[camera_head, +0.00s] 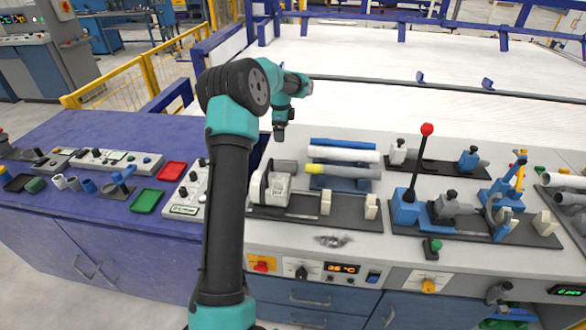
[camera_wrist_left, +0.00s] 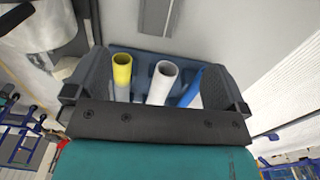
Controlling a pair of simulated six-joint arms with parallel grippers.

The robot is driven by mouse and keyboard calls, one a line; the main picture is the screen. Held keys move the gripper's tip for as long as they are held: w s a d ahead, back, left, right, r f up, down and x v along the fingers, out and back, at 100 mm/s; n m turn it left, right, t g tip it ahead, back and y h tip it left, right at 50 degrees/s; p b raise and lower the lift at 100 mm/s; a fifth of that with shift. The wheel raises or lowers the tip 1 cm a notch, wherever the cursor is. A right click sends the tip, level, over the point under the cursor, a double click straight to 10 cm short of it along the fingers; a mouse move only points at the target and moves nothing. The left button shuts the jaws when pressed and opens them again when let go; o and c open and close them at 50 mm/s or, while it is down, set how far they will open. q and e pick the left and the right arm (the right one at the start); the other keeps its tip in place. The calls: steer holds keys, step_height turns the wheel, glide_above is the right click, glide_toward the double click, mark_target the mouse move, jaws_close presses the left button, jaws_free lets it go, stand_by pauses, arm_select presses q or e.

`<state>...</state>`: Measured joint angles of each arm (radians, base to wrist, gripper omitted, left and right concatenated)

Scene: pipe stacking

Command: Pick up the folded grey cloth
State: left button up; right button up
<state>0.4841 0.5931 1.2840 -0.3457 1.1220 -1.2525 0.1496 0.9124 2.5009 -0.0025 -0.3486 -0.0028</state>
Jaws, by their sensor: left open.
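A small crumpled grey piece (camera_head: 332,241), which looks like the cloth, lies on the white front edge of the bench in the head view. It is small there, and its folds are hard to make out. I cannot find it in the left wrist view. My right gripper is in neither view.
A blue pipe (camera_head: 343,143), a white pipe (camera_head: 344,154) and a grey pipe with a yellow end (camera_head: 345,170) lie mid-bench. A clamp fixture (camera_head: 270,187) stands left of them. A red-knobbed lever (camera_head: 418,160) rises at right. Red (camera_head: 172,171) and green (camera_head: 146,200) trays lie left.

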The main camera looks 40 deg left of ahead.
arm_select(q)
steer(key=shift+f, duration=0.1)
step_height(320, 180, down, 12)
steer(key=shift+f, duration=0.1)
stand_by(0.5)
steer(key=shift+d+f, duration=0.15)
steer(key=shift+f, duration=2.4)
steer(key=shift+c, duration=0.3)
steer(key=c, duration=0.9)
steer(key=shift+r, duration=0.1)
step_height(320, 180, up, 10)
steer(key=shift+f, duration=0.1)
